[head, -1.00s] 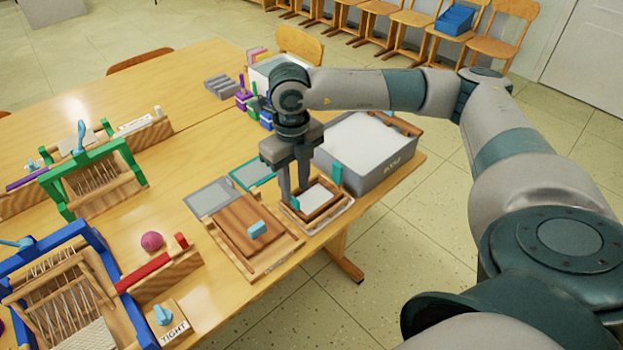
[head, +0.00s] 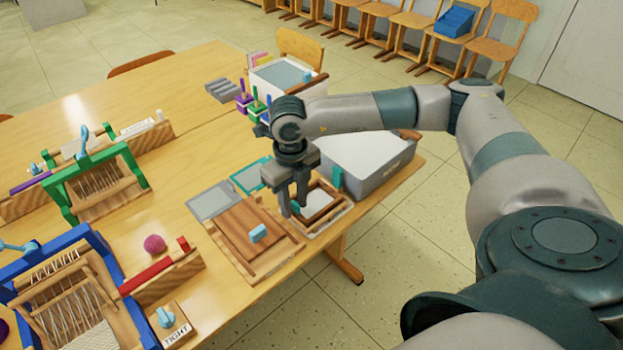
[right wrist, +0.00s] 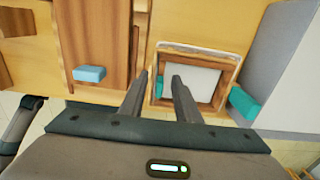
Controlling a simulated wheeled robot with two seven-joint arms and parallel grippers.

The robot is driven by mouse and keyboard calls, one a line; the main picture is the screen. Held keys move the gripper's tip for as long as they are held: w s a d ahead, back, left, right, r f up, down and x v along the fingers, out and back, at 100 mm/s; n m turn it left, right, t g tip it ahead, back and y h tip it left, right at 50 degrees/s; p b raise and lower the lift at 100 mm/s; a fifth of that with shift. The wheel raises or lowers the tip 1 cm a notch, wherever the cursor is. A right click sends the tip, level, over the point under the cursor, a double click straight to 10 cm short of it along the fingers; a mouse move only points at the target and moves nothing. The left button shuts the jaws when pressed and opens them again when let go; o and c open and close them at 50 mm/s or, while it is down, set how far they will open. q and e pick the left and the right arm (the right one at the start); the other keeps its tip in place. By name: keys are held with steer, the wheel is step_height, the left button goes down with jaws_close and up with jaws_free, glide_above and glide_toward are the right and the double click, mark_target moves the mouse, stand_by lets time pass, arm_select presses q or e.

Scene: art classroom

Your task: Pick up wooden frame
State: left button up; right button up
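The wooden frame (head: 334,208) is a small brown rectangle around a white sheet, in a shallow light tray near the table's right edge. It also shows in the right wrist view (right wrist: 217,100). My right gripper (head: 294,211) points down at the frame's left side. In the right wrist view its fingers (right wrist: 162,76) are apart, with the frame's left side in the gap between them. Whether they touch it I cannot tell. The fingers hide part of that side. My left gripper is not in view.
A brown wooden board (head: 237,232) with a blue block lies close left of the frame. A grey tub (head: 376,181) stands close behind right, with a teal block (head: 337,177) at its corner. Green (head: 88,180) and blue looms stand further left. The table's edge is near.

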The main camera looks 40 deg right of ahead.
jaws_close()
steer(key=shift+r, duration=0.2)
